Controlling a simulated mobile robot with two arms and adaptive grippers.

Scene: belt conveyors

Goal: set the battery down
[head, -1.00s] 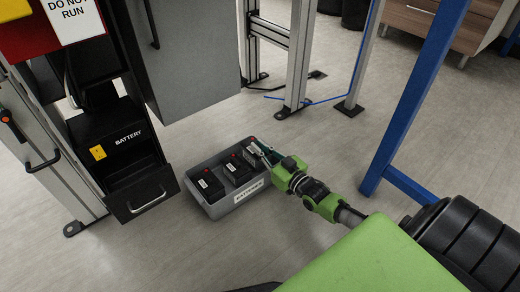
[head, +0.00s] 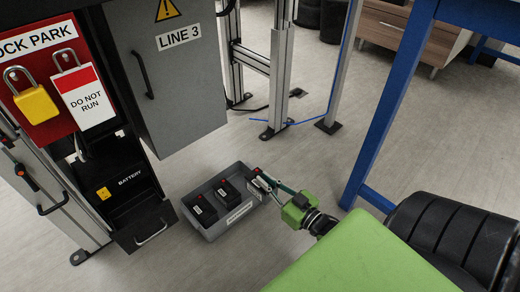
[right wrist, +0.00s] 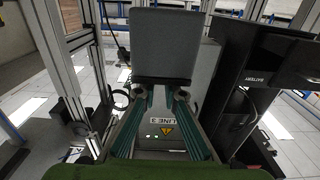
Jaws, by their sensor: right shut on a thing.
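My right gripper (head: 272,184) reaches in from the right to the right end of a grey bin (head: 238,221). It is shut on a dark grey battery (right wrist: 163,44), which shows between the two green fingers in the right wrist view. Two black batteries, the left one (head: 201,210) and the middle one (head: 225,192), stand in the bin. My left gripper is not in view.
An open black drawer compartment marked BATTERY (head: 128,181) stands left of the bin. Behind are a grey LINE 3 cabinet (head: 170,85) and metal posts (head: 280,85). A red board with padlocks (head: 45,80) is at upper left. A blue post (head: 392,95) stands right. Floor before the bin is clear.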

